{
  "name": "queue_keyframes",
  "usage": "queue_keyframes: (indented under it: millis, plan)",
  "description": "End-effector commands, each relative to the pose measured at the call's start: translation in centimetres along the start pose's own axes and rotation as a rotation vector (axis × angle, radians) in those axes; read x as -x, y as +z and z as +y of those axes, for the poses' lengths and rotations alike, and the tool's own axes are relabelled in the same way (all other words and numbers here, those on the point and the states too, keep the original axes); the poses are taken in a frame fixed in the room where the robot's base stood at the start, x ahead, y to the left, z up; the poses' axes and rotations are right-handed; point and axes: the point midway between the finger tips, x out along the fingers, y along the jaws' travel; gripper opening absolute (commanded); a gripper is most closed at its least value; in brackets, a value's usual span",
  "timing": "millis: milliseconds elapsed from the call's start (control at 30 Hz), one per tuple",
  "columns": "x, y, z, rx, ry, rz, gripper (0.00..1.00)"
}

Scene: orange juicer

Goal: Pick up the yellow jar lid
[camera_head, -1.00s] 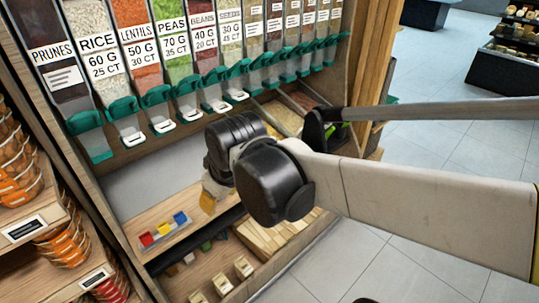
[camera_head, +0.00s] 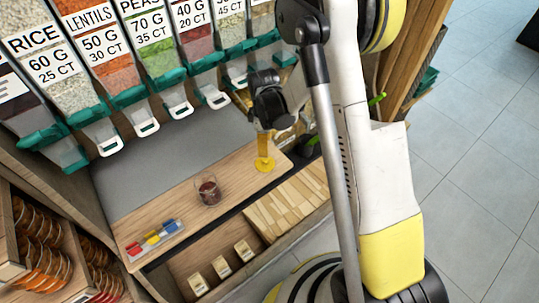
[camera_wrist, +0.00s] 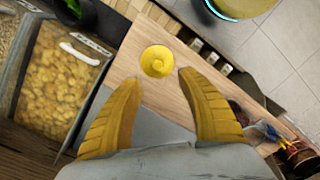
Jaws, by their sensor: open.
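The yellow jar lid (camera_wrist: 157,61) is round with a raised knob and lies on a wooden shelf. In the head view the lid (camera_head: 265,164) is near the shelf's right end, just below my gripper (camera_head: 264,146). In the wrist view my gripper (camera_wrist: 160,79) is open and empty, its two yellow fingers spread. The lid shows just past the fingertips, around the gap between them. I see no contact with it; the exact height above it is hard to tell.
A glass jar with dark contents (camera_head: 208,191) stands on the wooden shelf (camera_head: 180,205), left of the lid. Small coloured pieces (camera_head: 154,237) lie at the shelf's left. Food dispensers (camera_head: 150,75) hang above it, and a bin of yellow pieces (camera_wrist: 60,88) is close by.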

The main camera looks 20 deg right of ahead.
Motion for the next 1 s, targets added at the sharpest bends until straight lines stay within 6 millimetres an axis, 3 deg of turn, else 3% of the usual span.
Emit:
queue_keyframes:
  millis: [33,133,467,700,967,1000]
  plan:
    - [-1.4,0.0,0.1,0.0,0.0,0.0,0.46]
    - [-3.3,0.0,0.1,-0.001,0.001,0.0,0.46]
    - [-6.0,-0.1,0.3,-0.003,0.002,0.001,0.46]
    - [-9.7,-0.2,0.8,-0.003,0.002,0.001,0.46]
    - [-10.1,-0.2,0.8,-0.003,0.002,0.001,0.46]
    - [-10.1,-0.2,0.8,-0.003,0.002,0.001,0.42]
